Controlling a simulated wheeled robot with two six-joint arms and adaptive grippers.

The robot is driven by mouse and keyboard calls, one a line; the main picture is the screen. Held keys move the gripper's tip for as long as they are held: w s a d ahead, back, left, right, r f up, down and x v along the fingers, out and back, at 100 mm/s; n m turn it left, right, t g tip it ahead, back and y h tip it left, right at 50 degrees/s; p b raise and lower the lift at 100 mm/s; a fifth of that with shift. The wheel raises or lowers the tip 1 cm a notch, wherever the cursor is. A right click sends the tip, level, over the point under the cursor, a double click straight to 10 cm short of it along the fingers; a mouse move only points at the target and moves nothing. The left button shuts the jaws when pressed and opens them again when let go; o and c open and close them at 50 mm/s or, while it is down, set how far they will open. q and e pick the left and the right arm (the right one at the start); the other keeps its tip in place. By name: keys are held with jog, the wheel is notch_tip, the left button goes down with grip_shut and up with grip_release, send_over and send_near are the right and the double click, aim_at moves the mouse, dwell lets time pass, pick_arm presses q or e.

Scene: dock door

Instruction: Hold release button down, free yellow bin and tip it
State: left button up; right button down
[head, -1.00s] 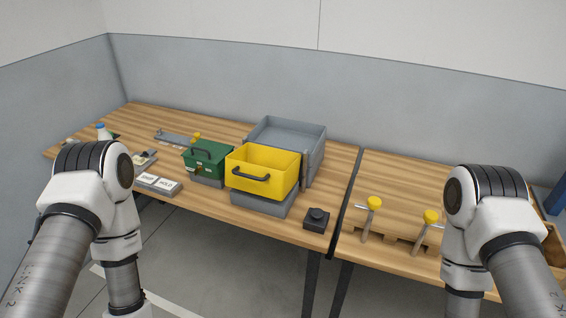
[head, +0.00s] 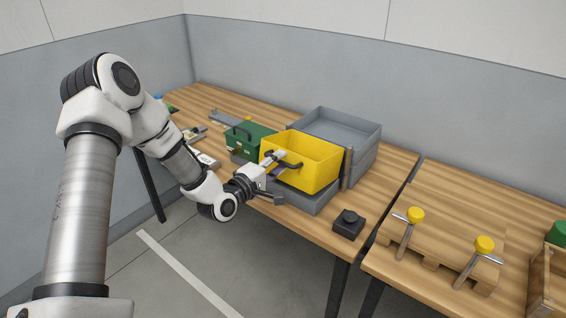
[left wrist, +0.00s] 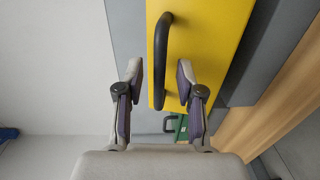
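The yellow bin (head: 318,168) sits upright on a grey base (head: 309,198), with a dark handle (head: 292,164) on its front. A black box with a round button (head: 348,221) stands to the right near the table's front edge; nothing touches it. My left gripper (head: 277,177) is at the bin's front, fingers spread. In the left wrist view my left gripper (left wrist: 159,72) is open, and the bin's handle (left wrist: 162,60) lies between or just beyond its fingertips. I cannot tell whether they touch. My right gripper is not in view.
A green box (head: 249,138) stands just left of the bin. A grey tray (head: 334,132) stands behind it. Yellow-topped clamps (head: 415,215) are on the right table, with a wooden crate (head: 548,285) at the far right. Table around the button is clear.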

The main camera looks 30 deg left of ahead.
pick_arm(q)
jog(key=shift+w, duration=0.55)
jog(key=shift+a, duration=0.25)
jog(key=shift+w+d, duration=0.1)
jog(key=shift+d, duration=0.05)
grip_shut()
jog(key=shift+r, duration=0.1)
